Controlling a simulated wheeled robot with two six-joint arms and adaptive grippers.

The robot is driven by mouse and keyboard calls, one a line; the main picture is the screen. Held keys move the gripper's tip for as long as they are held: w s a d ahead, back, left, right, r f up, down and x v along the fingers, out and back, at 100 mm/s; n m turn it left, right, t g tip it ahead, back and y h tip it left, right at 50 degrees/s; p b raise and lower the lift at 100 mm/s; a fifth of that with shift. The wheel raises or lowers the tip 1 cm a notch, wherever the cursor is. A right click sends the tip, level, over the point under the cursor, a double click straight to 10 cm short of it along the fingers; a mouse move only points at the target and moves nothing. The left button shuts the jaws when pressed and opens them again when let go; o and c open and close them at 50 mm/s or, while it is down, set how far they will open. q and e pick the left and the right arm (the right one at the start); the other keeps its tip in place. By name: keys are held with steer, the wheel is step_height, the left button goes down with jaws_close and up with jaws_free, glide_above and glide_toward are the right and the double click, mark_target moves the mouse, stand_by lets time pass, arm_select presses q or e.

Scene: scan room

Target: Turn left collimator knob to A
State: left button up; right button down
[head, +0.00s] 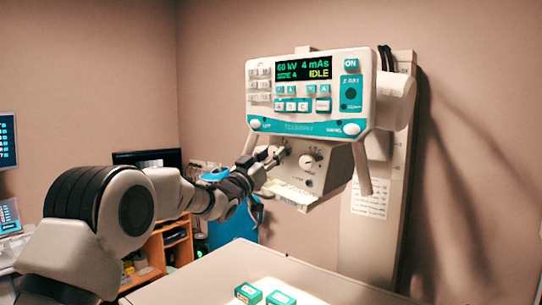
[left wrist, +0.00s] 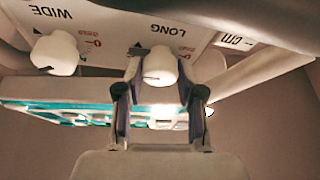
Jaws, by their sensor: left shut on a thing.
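The left collimator knob (left wrist: 160,70) is a white round knob beside the printed word LONG in the left wrist view, which shows the panel upside down. My left gripper (left wrist: 157,92) has one finger on each side of this knob and is shut on it. In the head view the left gripper (head: 277,154) reaches the left side of the collimator box (head: 322,178) and hides most of that knob. A dark pointer mark shows beside the knob; which letter it points to cannot be read. My right gripper is not in view.
The right knob (left wrist: 55,53), by the word WIDE, is free beside the gripper; it also shows in the head view (head: 307,161). The X-ray console (head: 310,128) hangs above the box. A table (head: 200,284) with small green boxes (head: 248,293) stands below.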

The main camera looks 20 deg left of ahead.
arm_select(q)
steer(key=shift+n, duration=0.4)
steer(key=n+y+b, duration=0.1)
steer(key=n+y, duration=0.2)
steer(key=n, duration=0.1)
steer(key=shift+d+n+t, duration=0.15)
steer(key=shift+n+t, duration=0.15)
steer(key=shift+n, duration=0.1)
steer(key=n+y, duration=0.1)
steer(key=n, duration=0.1)
steer(key=n+y, duration=0.1)
steer(key=shift+s+d+r+n, duration=0.1)
steer(key=shift+r+n, duration=0.05)
steer(key=shift+n, duration=0.25)
steer(key=n+y, duration=0.1)
steer(key=n, duration=0.2)
steer(key=n+g+y, duration=0.1)
steer(key=n, duration=0.1)
steer(key=shift+r+n, duration=0.15)
steer(key=shift+n, duration=0.25)
steer(key=n+g, duration=0.1)
steer(key=n, duration=0.1)
steer(key=n+g+y, duration=0.1)
steer(key=n, duration=0.2)
steer(key=shift+r, duration=0.1)
